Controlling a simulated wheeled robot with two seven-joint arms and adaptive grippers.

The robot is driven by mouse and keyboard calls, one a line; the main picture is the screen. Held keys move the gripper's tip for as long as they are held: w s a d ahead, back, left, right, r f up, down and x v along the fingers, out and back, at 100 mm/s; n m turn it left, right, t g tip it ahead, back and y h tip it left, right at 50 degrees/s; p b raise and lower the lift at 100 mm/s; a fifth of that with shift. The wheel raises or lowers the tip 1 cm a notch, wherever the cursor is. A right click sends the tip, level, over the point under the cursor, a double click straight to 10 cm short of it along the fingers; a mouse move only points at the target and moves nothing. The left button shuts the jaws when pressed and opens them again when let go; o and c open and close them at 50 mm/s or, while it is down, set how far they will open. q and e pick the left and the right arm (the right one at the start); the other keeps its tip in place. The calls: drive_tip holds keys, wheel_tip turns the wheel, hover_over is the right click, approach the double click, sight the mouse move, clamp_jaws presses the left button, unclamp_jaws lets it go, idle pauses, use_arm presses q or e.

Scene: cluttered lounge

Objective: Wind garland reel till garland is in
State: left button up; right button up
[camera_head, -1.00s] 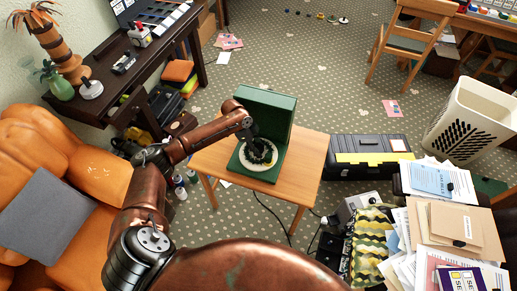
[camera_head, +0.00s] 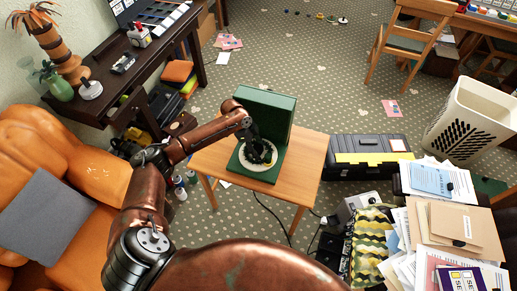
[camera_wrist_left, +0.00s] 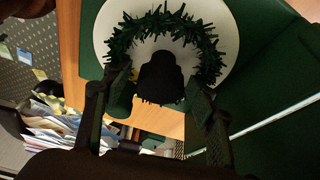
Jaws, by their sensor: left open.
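The garland reel is a green L-shaped stand (camera_head: 270,117) with a round white disc (camera_head: 245,163) on its base, on a small wooden table. A ring of dark green garland (camera_wrist_left: 209,47) lies on the white disc, which also shows in the left wrist view (camera_wrist_left: 101,30). A dark knob (camera_wrist_left: 162,78) stands near the ring's centre. My left gripper (camera_head: 257,152) is over the disc. In the left wrist view its fingers (camera_wrist_left: 158,90) are open, one on each side of the knob; I cannot tell if they touch it. My right gripper is not in view.
The wooden table (camera_head: 307,158) has bare top around the stand. A black and yellow toolbox (camera_head: 368,158) stands to its right. An orange sofa (camera_head: 100,175) and a dark desk (camera_head: 140,65) are at left. Papers (camera_head: 430,180) pile up at right, near a cream basket (camera_head: 472,120).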

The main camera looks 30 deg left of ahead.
use_arm(q)
drive_tip(key=v, duration=1.2)
drive_tip(key=shift+c, duration=0.3)
